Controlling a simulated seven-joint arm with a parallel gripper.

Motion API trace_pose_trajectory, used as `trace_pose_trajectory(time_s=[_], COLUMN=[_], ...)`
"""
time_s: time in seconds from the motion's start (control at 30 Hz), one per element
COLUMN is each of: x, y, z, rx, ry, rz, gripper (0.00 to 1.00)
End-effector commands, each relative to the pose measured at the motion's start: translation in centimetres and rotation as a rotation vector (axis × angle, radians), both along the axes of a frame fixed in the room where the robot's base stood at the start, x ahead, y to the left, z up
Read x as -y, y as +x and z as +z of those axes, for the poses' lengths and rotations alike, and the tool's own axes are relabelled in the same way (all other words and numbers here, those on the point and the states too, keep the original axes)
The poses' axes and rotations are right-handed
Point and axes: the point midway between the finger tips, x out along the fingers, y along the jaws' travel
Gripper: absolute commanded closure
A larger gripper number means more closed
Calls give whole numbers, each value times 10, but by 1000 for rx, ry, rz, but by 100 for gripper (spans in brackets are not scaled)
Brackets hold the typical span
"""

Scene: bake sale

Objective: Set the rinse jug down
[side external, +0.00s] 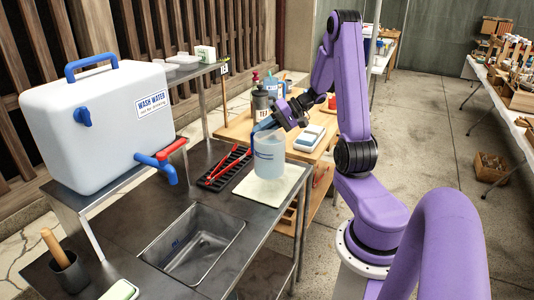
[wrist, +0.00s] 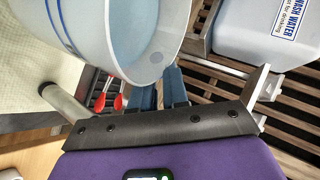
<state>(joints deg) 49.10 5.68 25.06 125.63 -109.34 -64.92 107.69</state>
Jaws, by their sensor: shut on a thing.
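The rinse jug (side external: 269,158) is a translucent pale-blue vessel with blue bands. It is upright in the side view, over a cream mat (side external: 262,194) on the metal counter. I cannot tell whether its base touches the mat. In the wrist view the jug (wrist: 112,32) fills the upper left, beside my gripper's blue fingers (wrist: 160,92). The mat (wrist: 30,70) shows at the left there. The exact grip contact is partly hidden.
A black rack (side external: 222,172) with red tongs (side external: 229,164) lies left of the jug. A sink (side external: 195,243) is in front. The white wash-water tank (side external: 95,125) stands left. A labelled bottle (side external: 260,104) and a blue-and-white box (side external: 309,137) stand behind on a wooden table (side external: 236,128).

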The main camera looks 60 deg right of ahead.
Motion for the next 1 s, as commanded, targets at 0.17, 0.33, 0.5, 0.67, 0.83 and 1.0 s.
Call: trace_pose_trajectory(time_s=[0.17,0.33,0.5,0.67,0.83,1.0], x=[-1,-1,-1,-1,-1,-1], y=[0,1,0,0,1,1], z=[-21,-30,-44,-60,-65,-65], rx=[-1,1,-1,-1,1,2], ry=[5,3,4,5,2,1], rz=[-1,0,-1,-1,-1,0], gripper=[100,100,100,100,100,100])
